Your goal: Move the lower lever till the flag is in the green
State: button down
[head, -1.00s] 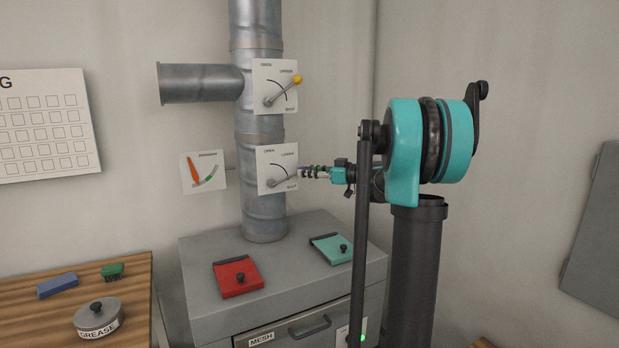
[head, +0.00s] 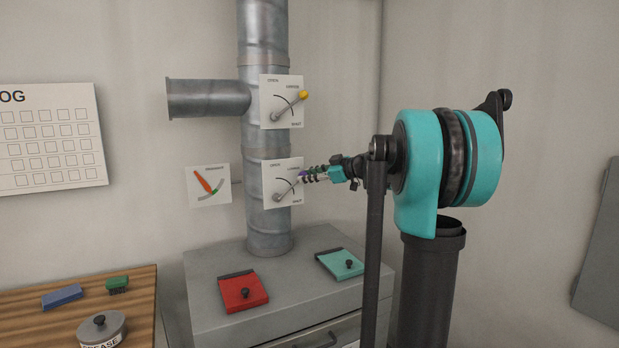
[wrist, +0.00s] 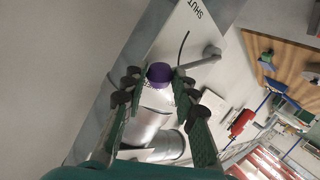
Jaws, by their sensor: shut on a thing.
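The lower lever (head: 289,188) sits on a white plate on the vertical pipe and slants up to the right from its hub. Its purple knob shows in the wrist view (wrist: 159,73) between my two fingers. My gripper (wrist: 158,82) is shut on this knob; in the head view my gripper (head: 304,175) reaches it from the right and partly hides it. The orange flag (head: 202,181) is a needle on the white gauge (head: 222,172) left of the pipe. It slants from upper left to lower right, and its lower tip is at the left edge of the green segment (head: 215,190).
An upper lever with a yellow knob (head: 303,95) is on the plate above. A grey cabinet (head: 215,270) below carries a red lid (head: 240,292) and a teal lid (head: 335,262). A wooden table (head: 40,320) stands at lower left.

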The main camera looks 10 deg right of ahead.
jog(key=c, duration=1.2)
grip_release()
jog(key=v, duration=1.2)
jog(key=shift+d+f, duration=0.1)
